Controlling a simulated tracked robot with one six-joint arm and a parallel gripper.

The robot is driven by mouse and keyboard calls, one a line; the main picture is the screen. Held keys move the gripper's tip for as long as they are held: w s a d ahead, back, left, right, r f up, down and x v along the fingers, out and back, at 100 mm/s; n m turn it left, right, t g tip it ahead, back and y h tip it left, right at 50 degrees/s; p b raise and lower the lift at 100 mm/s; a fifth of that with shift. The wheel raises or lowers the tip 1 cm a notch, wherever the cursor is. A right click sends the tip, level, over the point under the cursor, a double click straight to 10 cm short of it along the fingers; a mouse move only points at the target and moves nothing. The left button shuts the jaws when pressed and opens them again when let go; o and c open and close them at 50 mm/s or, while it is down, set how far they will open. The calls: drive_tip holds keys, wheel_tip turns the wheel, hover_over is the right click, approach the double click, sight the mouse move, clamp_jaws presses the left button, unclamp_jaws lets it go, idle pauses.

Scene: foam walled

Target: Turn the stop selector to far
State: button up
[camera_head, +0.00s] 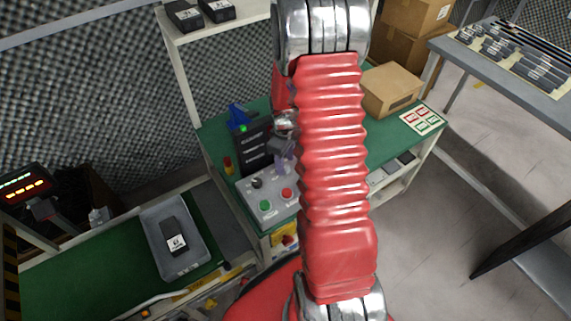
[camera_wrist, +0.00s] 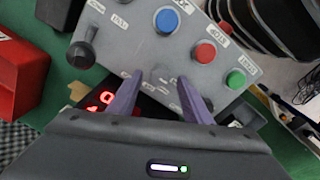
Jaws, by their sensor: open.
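A grey control panel (camera_head: 250,205) stands on the green bench and fills the upper middle of the wrist view (camera_wrist: 135,45). In the wrist view a black knob with a raised handle (camera_wrist: 83,48) sits at the panel's left. In the head view a black knob (camera_head: 257,183) shows near the green button. I cannot read which one is the stop selector, nor its setting. My gripper (camera_wrist: 160,78) is open, its two purple fingers apart over the panel, with the black handled knob outside them to the left. It also shows in the head view (camera_head: 284,155), partly hidden by my arm.
The panel carries a blue button (camera_wrist: 167,20), a red button (camera_wrist: 205,53) and a green button (camera_wrist: 236,78). A red block (camera_wrist: 20,75) lies left of it. A dark unit (camera_head: 253,147) stands behind. A grey tray (camera_head: 150,225) sits on the left bench; a cardboard box (camera_head: 391,88) stands right.

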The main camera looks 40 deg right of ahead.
wheel_tip(320, 180, up, 11)
drive_tip(key=shift+a+r, duration=0.15)
drive_tip(key=shift+r, duration=0.05)
idle(0.3)
drive_tip(key=shift+s, duration=0.1)
idle(0.5)
drive_tip(key=s+a+r+m+t, duration=0.2)
drive_tip(key=s+a+r, duration=0.6)
drive_tip(key=a+r, duration=0.2)
drive_tip(key=s+a+r+m+t, duration=0.3)
drive_tip(key=s+a+r, duration=0.5)
drive_tip(key=a+r, duration=0.3)
drive_tip(key=shift+a+r+t, duration=0.15)
drive_tip(key=shift+a+t, duration=0.15)
drive_tip(key=shift+a, duration=0.05)
